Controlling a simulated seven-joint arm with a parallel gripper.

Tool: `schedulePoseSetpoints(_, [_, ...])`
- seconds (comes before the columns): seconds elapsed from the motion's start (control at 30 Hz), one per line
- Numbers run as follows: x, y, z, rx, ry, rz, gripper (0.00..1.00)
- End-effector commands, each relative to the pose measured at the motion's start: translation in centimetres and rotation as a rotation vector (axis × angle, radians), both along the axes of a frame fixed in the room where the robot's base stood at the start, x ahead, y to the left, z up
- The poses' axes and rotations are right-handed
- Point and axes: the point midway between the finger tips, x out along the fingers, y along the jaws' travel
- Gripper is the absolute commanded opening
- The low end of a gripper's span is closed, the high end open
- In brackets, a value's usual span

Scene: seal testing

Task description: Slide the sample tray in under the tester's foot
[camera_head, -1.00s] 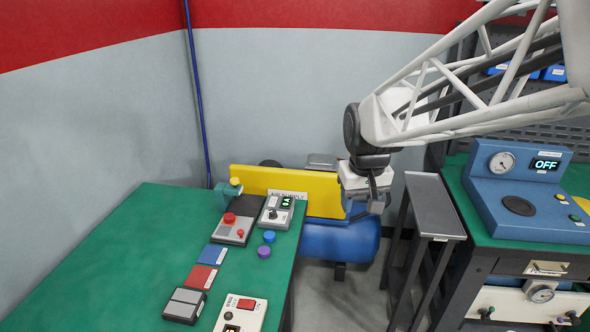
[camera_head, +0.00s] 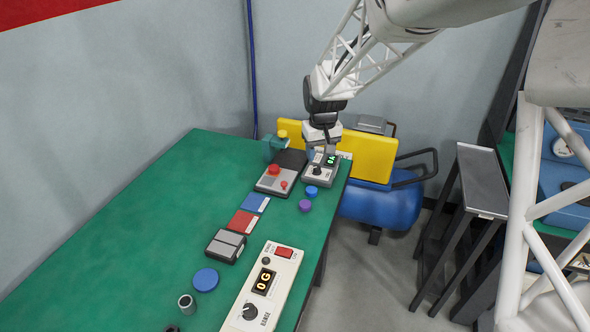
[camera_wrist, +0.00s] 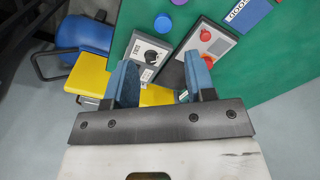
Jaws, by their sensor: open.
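My gripper (camera_head: 322,143) is open and empty above the far right corner of the green table, by a small box (camera_head: 320,172) with a black dial and green readout. In the wrist view my gripper (camera_wrist: 162,88) has its two blue fingers spread. Left of the box is a grey device (camera_head: 275,181) with a red knob and red button, perhaps the tester. It also shows in the wrist view (camera_wrist: 214,48). A green fixture (camera_head: 274,152) with a yellow top stands behind. A dark two-pad block (camera_head: 226,246) lies nearer. I cannot tell which piece is the tray or foot.
Blue (camera_head: 254,202) and red (camera_head: 243,222) cards, a blue (camera_head: 311,191) and a purple (camera_head: 305,205) piece, a blue disc (camera_head: 205,280) and a range box (camera_head: 264,287) lie on the table (camera_head: 130,225). A yellow panel (camera_head: 370,157) stands close behind. The table's left is clear.

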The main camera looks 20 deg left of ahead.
Motion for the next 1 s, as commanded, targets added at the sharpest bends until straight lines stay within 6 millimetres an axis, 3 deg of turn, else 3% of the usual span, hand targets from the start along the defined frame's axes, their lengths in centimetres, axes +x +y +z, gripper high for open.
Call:
schedulePoseSetpoints(0.2, [1.3, 5.7, -3.9, -0.012, 0.019, 0.069, 0.5])
schedulePoseSetpoints(0.43, [2.0, 10.4, -7.2, -0.019, 0.032, 0.123, 0.5])
schedulePoseSetpoints(0.63, [2.1, 12.0, -8.4, -0.022, 0.036, 0.143, 0.5])
schedulePoseSetpoints(1.0, [2.1, 12.1, -8.5, -0.022, 0.036, 0.144, 0.5])
